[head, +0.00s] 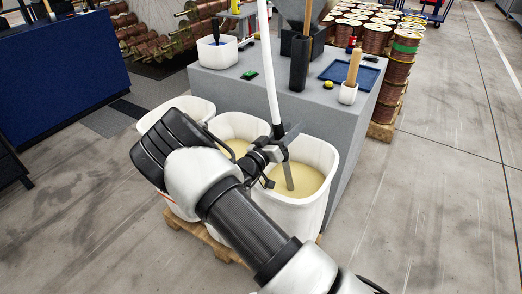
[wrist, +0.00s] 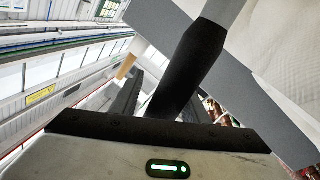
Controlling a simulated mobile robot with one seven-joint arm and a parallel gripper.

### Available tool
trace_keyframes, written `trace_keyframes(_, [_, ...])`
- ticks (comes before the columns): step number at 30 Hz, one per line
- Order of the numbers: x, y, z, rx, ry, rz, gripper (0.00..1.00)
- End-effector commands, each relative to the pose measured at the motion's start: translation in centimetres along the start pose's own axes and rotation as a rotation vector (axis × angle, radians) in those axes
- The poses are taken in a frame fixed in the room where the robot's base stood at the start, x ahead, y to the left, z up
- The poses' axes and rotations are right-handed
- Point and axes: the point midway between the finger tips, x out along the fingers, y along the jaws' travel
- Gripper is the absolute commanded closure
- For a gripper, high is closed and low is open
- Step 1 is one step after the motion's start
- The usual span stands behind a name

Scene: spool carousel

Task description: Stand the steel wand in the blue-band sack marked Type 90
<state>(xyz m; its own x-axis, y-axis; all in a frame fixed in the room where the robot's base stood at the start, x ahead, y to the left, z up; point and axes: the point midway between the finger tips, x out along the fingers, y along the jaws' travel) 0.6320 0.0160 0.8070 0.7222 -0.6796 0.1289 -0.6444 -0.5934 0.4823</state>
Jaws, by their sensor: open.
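The steel wand (head: 271,80) stands nearly upright with its grey lower end in the pale yellow fill of the right-hand white sack (head: 312,220). It has a long white upper part and a black sleeve, which also shows close up in the wrist view (wrist: 188,65). My gripper (head: 279,146) is open, with its jaws at the wand just above the sack's mouth. I cannot tell whether a finger touches the wand. No blue band or Type 90 marking is readable on any sack; my arm hides much of their fronts.
Two more white sacks, a middle one (head: 238,124) and a left one (head: 190,106), stand beside it on a wooden pallet (head: 222,250). A grey bench (head: 345,135) with tubs and tools stands right behind. Copper spools (head: 398,72) are stacked beyond. Floor at right is clear.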

Motion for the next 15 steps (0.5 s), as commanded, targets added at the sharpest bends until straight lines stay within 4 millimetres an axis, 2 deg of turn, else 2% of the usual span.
trace_keyframes(1, [-4.5, -1.9, 13.0, 0.395, -0.11, -0.036, 0.59])
trace_keyframes(15, [-13.2, -1.1, 4.9, 0.048, -0.057, -0.051, 0.59])
